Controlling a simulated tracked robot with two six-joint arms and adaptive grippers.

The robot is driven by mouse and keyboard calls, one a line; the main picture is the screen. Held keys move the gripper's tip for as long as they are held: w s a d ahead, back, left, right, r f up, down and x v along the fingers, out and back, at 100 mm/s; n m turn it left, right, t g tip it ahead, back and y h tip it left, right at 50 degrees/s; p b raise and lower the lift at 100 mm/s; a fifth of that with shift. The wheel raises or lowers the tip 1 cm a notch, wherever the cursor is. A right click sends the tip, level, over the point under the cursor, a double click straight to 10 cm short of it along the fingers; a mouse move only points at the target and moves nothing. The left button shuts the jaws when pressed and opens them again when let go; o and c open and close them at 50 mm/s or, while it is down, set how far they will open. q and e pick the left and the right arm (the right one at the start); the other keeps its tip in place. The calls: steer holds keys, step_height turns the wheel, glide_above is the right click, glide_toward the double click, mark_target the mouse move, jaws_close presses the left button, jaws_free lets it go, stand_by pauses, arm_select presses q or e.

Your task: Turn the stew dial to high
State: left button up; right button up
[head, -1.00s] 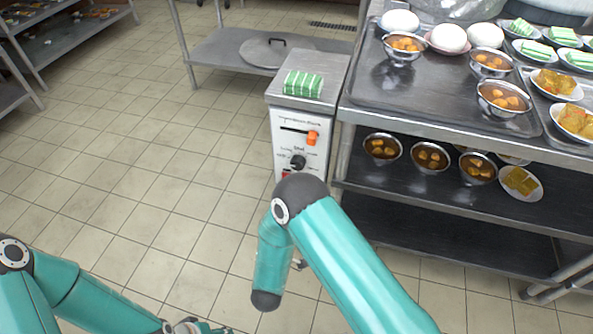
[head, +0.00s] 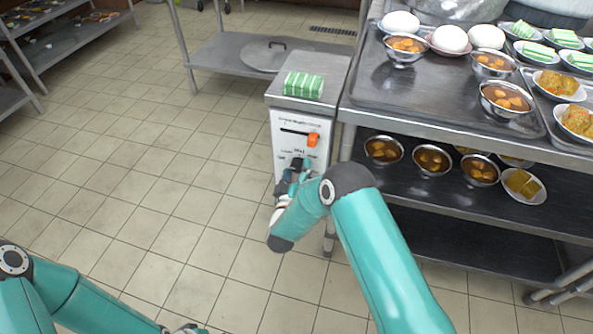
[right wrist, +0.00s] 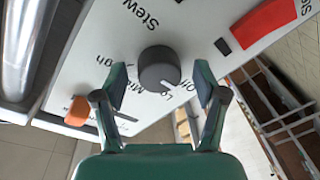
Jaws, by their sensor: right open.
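The stew dial (right wrist: 159,70) is a dark round knob on a white control panel (right wrist: 210,25), under the word "Stew". Its pale pointer mark faces the lower right in the right wrist view, near the "Lo" lettering. My right gripper (right wrist: 160,85) is open, with one finger on each side of the dial and gaps visible between. In the head view the right gripper (head: 296,172) is in front of the panel and largely covers the dial. My left gripper (head: 186,329) only just shows at the bottom edge; its fingers are unclear.
A green-striped packet (head: 303,85) lies on top of the cabinet. A steel table (head: 365,105) with bowls stands close on the right. Tiled floor is clear to the left.

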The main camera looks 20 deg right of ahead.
steer(key=c, duration=1.1)
steer(key=shift+c, duration=0.2)
